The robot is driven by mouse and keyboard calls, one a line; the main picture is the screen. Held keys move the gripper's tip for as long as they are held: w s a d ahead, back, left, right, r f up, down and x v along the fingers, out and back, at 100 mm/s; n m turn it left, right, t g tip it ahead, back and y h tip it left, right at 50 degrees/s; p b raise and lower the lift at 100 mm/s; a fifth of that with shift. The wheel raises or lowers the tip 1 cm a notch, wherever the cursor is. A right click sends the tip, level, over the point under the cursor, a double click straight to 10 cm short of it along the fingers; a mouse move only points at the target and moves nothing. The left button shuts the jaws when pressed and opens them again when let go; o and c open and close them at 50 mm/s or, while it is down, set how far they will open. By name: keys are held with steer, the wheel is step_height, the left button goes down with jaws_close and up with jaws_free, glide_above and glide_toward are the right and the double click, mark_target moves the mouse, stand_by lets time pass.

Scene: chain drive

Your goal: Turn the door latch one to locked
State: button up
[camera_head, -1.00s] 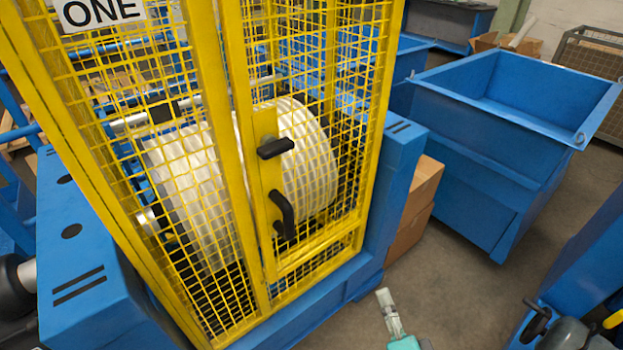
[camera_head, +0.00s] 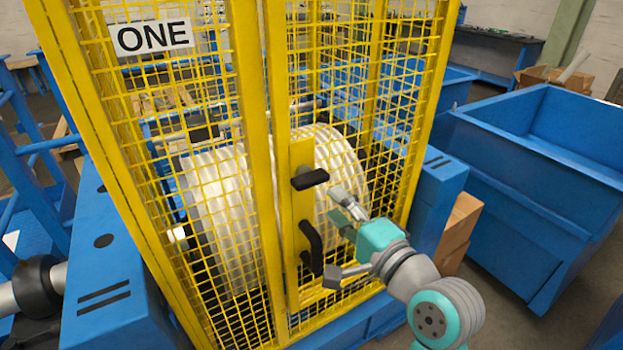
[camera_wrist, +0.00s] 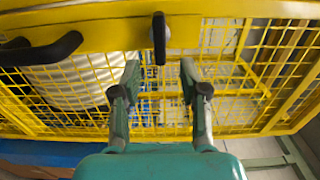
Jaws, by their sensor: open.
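The door latch of cage one is a short black lever (camera_head: 310,179) on the yellow door plate. It lies roughly level, pointing right in the head view. In the wrist view the latch (camera_wrist: 159,38) stands ahead of my gripper, between the lines of its two fingers. My gripper (camera_head: 338,235) is open and empty, right of and slightly below the latch, apart from it. Its spread fingers (camera_wrist: 159,76) show in the wrist view. A curved black pull handle (camera_head: 311,247) sits below the latch; it also shows at left in the wrist view (camera_wrist: 42,50).
Yellow mesh (camera_head: 215,225) encloses a large pale drum (camera_head: 222,190). A sign reading ONE (camera_head: 152,37) hangs at upper left. A blue bin (camera_head: 535,190) and cardboard boxes (camera_head: 458,235) stand to the right. Blue frame blocks (camera_head: 115,285) flank the cage.

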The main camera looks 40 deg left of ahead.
mark_target(315, 184)
steer(key=x, duration=1)
jaws_close()
